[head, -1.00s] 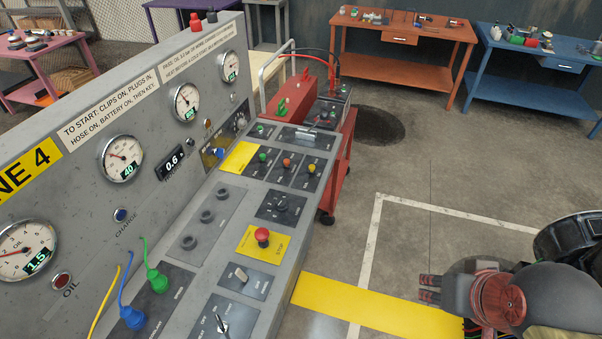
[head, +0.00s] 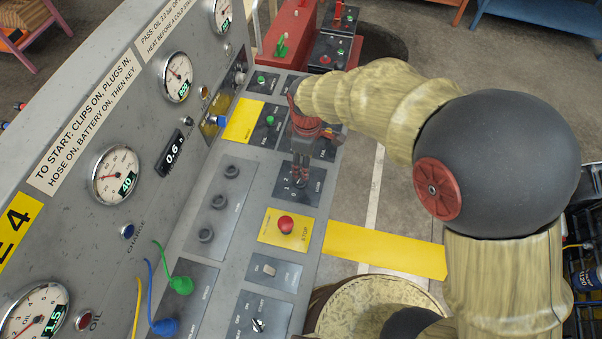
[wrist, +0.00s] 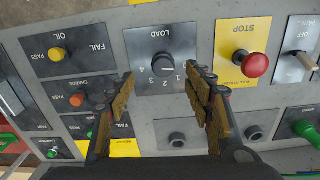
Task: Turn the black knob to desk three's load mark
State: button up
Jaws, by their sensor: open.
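The black knob (wrist: 163,64) sits on a dark panel marked LOAD, with the numbers 1 to 4 along one side of it. I cannot tell which number it points to. My gripper (wrist: 161,80) is open in the wrist view, with one finger on each side below the knob and nothing between them. In the head view my gripper (head: 301,181) hangs pointing down over the load panel (head: 310,196) and largely hides the knob. Whether the fingers touch the panel cannot be told.
A red STOP button (wrist: 255,65) on a yellow plate stands beside the load panel. On its other side are PASS/FAIL panels with a yellow button (wrist: 57,54) and an orange button (wrist: 76,100). The gauge board (head: 115,175) rises at the left.

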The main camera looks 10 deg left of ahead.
aim_at(300, 180)
jog(key=shift+a+f+n, duration=0.4)
jog(key=shift+a+f, duration=0.5)
jog(key=shift+f, duration=0.2)
jog(key=shift+f+b, duration=0.45)
jog(key=shift+f, duration=3.1)
jog(key=shift+s+d, duration=0.1)
jog(key=shift+c, duration=0.8)
jog(key=c, duration=1)
